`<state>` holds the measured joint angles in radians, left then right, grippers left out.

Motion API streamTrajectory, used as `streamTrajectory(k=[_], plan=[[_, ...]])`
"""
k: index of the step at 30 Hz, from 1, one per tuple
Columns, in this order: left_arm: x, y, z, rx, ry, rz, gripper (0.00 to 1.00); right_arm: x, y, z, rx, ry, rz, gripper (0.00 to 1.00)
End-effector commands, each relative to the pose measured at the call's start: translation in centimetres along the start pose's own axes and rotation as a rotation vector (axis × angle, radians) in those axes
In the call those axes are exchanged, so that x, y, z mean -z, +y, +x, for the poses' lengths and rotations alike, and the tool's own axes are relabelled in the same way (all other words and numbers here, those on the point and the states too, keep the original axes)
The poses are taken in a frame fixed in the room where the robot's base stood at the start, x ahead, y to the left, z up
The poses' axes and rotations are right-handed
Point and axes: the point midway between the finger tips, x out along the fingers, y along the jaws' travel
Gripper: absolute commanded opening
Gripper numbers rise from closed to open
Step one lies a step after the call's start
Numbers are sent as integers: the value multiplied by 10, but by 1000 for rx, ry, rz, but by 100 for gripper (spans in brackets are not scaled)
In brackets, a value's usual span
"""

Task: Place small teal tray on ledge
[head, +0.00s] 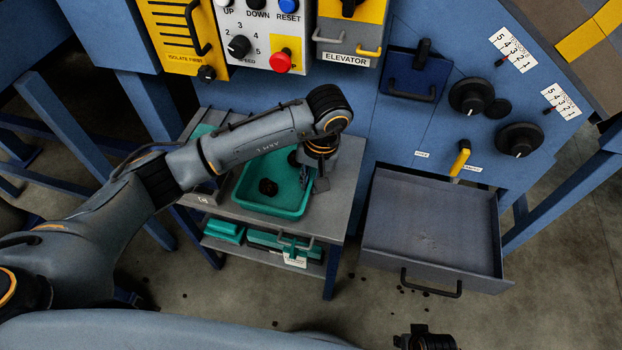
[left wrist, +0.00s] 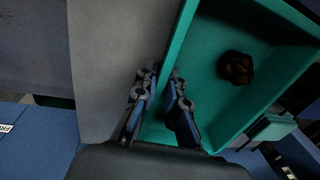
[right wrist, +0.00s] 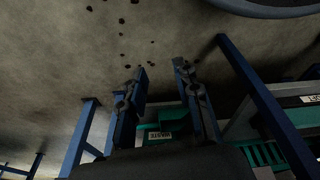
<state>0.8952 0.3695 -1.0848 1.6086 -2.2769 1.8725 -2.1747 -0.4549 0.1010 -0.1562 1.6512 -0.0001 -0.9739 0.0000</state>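A teal tray (head: 243,203) stands on the grey top of a stand, with a dark brown lump (head: 268,187) in it. My left gripper (head: 318,184) is at the tray's right wall. In the left wrist view its fingers (left wrist: 163,75) straddle the tray wall (left wrist: 178,48), one inside and one outside, and look closed on it. Contact is partly hidden. My right gripper (right wrist: 160,72) is open and empty above the floor; only part of that arm shows at the bottom of the head view (head: 425,340). I cannot tell which surface is the ledge.
The stand's top (head: 338,200) has bare room right of the tray. Its lower shelf holds more teal items (head: 222,231). An open, empty grey drawer (head: 430,225) juts out at the right. The blue machine's control panel (head: 262,30) rises behind. Dark bits lie on the floor.

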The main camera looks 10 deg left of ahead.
Motion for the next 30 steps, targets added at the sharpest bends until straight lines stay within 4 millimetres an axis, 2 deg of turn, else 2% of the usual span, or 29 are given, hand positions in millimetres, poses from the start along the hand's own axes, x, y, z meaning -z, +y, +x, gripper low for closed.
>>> streamTrajectory(k=[14,18,24,30], plan=[[0,0,-3,0,0,-1,28,0,1,0,-1,5,0,32],[2,-1,-28,0,6,0,28,-12,2,10,-2,-15,-2,32],[2,-1,-73,0,7,0,28,-17,2,15,-2,-13,-2,32],[1,0,-107,0,4,0,28,-19,2,22,-2,-15,-4,32]])
